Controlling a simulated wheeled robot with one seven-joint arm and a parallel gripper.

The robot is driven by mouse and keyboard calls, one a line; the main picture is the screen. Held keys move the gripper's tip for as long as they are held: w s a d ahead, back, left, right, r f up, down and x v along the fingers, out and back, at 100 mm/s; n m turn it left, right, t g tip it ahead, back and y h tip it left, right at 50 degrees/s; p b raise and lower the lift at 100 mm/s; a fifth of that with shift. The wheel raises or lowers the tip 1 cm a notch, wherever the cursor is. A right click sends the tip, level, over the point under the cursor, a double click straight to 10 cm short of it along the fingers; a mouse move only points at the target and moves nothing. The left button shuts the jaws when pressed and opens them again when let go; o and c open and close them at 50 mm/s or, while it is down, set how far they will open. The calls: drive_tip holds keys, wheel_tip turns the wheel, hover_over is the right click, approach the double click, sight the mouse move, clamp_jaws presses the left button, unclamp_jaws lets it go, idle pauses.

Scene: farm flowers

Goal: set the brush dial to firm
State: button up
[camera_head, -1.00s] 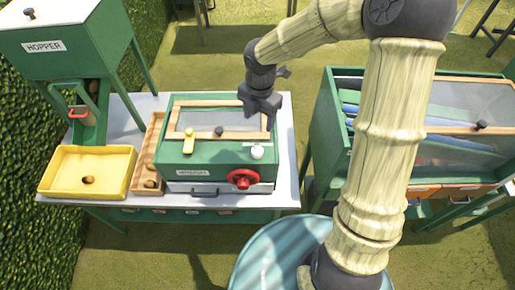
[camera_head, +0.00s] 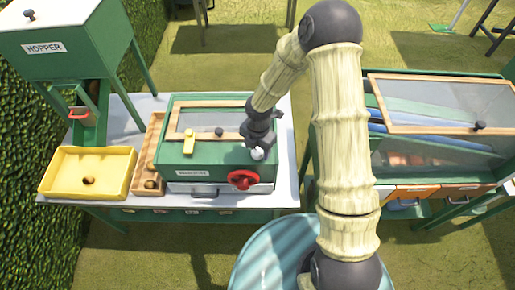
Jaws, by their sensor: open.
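The green machine (camera_head: 210,168) stands on the table, with a clear, wood-framed lid. A small white knob (camera_head: 257,154) on the right of its top, which looks like the brush dial, is partly covered by my gripper. No firm mark can be read, so its setting cannot be told. My gripper (camera_head: 256,145) is open and points down right at the knob. Whether its fingers touch the knob or stand around it cannot be told.
A yellow lever (camera_head: 189,142) and a red handwheel (camera_head: 243,180) are on the same machine. A wooden tray (camera_head: 150,165), a yellow tray (camera_head: 62,176) and a green hopper (camera_head: 50,50) stand to the left. A green cabinet (camera_head: 440,167) with a wood-framed lid is to the right.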

drive_tip(key=shift+f, duration=0.45)
drive_tip(key=c, duration=1)
